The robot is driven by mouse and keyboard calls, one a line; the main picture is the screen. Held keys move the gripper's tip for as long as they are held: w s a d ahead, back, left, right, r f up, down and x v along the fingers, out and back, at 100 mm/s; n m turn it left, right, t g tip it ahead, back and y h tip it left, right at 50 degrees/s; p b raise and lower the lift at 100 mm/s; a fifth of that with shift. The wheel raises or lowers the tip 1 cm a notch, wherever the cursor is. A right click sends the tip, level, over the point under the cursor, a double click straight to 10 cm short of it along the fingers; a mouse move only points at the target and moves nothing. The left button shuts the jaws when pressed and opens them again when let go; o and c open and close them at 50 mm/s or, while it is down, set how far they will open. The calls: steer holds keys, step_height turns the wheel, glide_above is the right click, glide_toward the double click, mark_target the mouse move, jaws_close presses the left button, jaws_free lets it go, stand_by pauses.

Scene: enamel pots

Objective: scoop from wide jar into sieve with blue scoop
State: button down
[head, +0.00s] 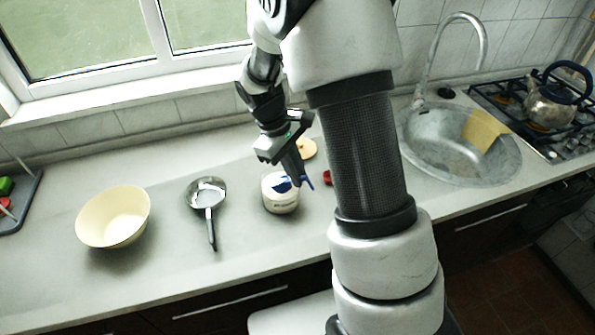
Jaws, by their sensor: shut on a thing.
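The wide jar (281,202) stands upright on the counter in the middle of the head view, pale with a whitish lower part. The blue scoop (283,186) is at the jar's mouth, its blue part showing inside the rim. My gripper (296,172) is above the jar, shut on the blue scoop, with a bit of blue showing to the right of the fingers. The sieve (207,193) lies on the counter left of the jar, its dark handle pointing to the front. My fingers hide part of the scoop; I cannot tell whether it holds anything.
A cream bowl (113,217) stands left of the sieve. A tan round lid (306,148) and a small red thing (327,178) lie behind and right of the jar. A sink (450,150) and a kettle (550,101) on the hob are at right. The counter between bowl and sieve is clear.

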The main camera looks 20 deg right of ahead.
steer(key=shift+f+b, duration=0.45)
steer(key=shift+f, duration=0.35)
steer(key=shift+f+b, duration=0.2)
steer(key=shift+b, duration=0.1)
steer(key=shift+w+f+t+y+b, duration=0.2)
steer(key=shift+t+y+b, duration=0.1)
steer(key=shift+t+b, duration=0.3)
steer(key=shift+a, duration=0.1)
steer(key=shift+w+a+b, duration=0.1)
steer(key=shift+b, duration=0.2)
